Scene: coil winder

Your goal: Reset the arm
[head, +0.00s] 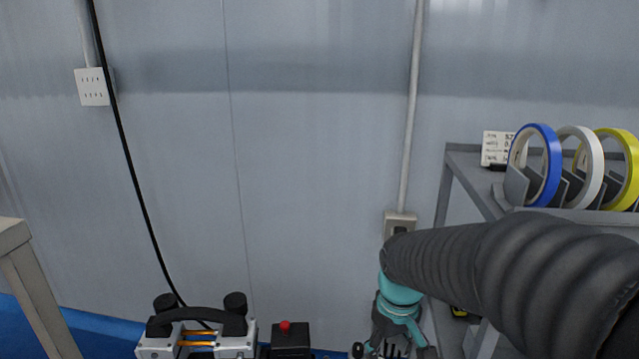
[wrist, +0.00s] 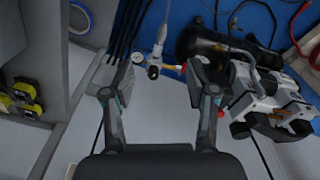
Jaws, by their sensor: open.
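My gripper (wrist: 158,82) is open in the wrist view, with its two fingers spread apart and nothing held between them. In the head view my gripper (head: 392,350) hangs low at the bottom edge, below the teal wrist of my dark-sleeved arm; its fingertips are cut off there. The coil winder (head: 197,340), a white machine with a black handle and orange coils, stands at the bottom left of the head view, apart from my gripper. It also shows at the right of the wrist view (wrist: 268,105).
A grey shelf (head: 468,180) at the right carries blue (head: 545,165), white and yellow tape rings. A small box with a red button (head: 286,328) stands beside the winder. Cables and a small fitting (wrist: 153,70) lie beyond the fingers. A table corner (head: 14,235) is at left.

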